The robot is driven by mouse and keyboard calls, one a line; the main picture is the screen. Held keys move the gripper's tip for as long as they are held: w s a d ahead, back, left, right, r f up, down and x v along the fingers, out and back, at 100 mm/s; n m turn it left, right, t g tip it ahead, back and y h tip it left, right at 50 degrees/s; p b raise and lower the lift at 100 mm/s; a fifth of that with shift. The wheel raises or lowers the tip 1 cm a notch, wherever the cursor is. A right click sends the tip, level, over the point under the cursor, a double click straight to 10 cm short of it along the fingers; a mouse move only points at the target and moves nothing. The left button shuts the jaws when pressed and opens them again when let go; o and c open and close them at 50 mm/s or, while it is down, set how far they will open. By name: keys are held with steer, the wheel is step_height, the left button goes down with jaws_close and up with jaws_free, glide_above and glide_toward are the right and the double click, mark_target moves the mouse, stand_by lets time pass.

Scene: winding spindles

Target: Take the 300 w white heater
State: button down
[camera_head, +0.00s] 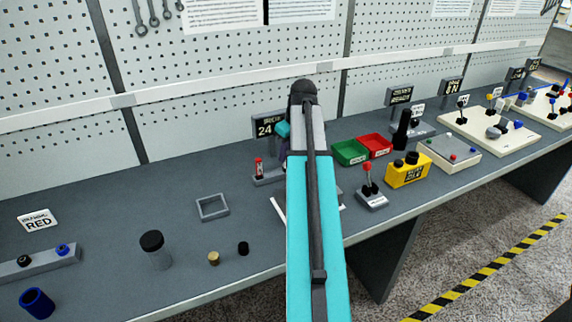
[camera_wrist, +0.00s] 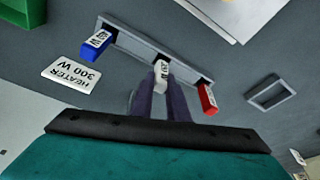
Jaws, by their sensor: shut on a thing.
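The white heater (camera_wrist: 162,74) is a small block with dark print, at the middle of a grey rack (camera_wrist: 133,40) in the wrist view. My gripper (camera_wrist: 164,88) has its two purple fingers shut on it. I cannot tell whether the heater still sits in its slot or is slightly above it. A blue heater (camera_wrist: 95,45) and a red heater (camera_wrist: 207,98) stand at the rack's two ends. A white label (camera_wrist: 71,73) beside the rack reads "HEATER 300 W". In the head view the red heater (camera_head: 259,167) shows, while my arm hides the white and blue ones.
In the head view, a green bin (camera_head: 349,153) and a red bin (camera_head: 374,147) are right of my arm. A red-knobbed lever (camera_head: 368,183) stands nearer. Left are an empty square frame (camera_head: 212,207) and a black-capped jar (camera_head: 154,250). The perforated wall rises behind.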

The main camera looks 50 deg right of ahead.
steer(key=shift+r, duration=0.15)
steer(key=shift+r+b, duration=0.6)
steer(key=shift+r, duration=4.25)
